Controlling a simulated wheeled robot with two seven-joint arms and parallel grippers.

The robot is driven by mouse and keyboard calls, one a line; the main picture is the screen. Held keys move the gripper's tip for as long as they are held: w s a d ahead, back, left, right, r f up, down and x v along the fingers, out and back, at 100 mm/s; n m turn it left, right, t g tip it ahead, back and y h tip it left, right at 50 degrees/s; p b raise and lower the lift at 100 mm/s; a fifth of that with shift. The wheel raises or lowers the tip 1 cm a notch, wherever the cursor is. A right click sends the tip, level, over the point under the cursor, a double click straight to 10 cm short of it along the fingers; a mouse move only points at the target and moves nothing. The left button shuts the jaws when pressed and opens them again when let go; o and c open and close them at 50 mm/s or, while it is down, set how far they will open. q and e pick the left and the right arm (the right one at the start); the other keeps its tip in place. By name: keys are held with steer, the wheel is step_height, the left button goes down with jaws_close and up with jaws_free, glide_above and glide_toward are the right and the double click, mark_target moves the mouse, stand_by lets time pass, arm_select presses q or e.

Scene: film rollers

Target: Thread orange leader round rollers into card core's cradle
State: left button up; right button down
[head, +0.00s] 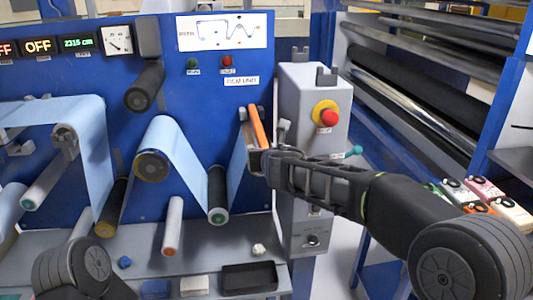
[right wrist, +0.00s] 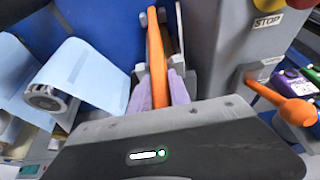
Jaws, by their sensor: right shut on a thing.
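The blue web (head: 92,140) winds over and under several rollers on the blue panel. It passes over the middle roller (head: 152,165), under the dark green-ended roller (head: 217,195), then climbs right towards the orange leader (head: 257,128). My right gripper (head: 256,158) is at the leader, beside the grey cabinet. In the right wrist view its purple-padded fingers (right wrist: 157,92) are shut on the orange strip (right wrist: 156,60), which stands upright between grey bracket plates (right wrist: 187,62). I cannot make out the card core. My left gripper is not visible; only my left arm shows at lower left.
The grey cabinet (head: 299,95) with a red-and-yellow stop button (head: 325,114) stands close right of the leader. A pale roller (head: 173,227) has no web on it. The shelf below holds a black tray (head: 248,278) and small loose items. A threading diagram (head: 221,31) is above.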

steer(key=shift+f, duration=0.25)
steer(key=shift+f+b, duration=0.6)
steer(key=shift+b, duration=0.1)
stand_by(0.3)
jaws_free()
stand_by(0.9)
steer(key=shift+s, duration=0.1)
stand_by(0.6)
steer(key=shift+f+b+v, duration=0.25)
steer(key=shift+b+v, duration=0.2)
steer(key=shift+v, duration=0.7)
steer(key=shift+s, duration=0.25)
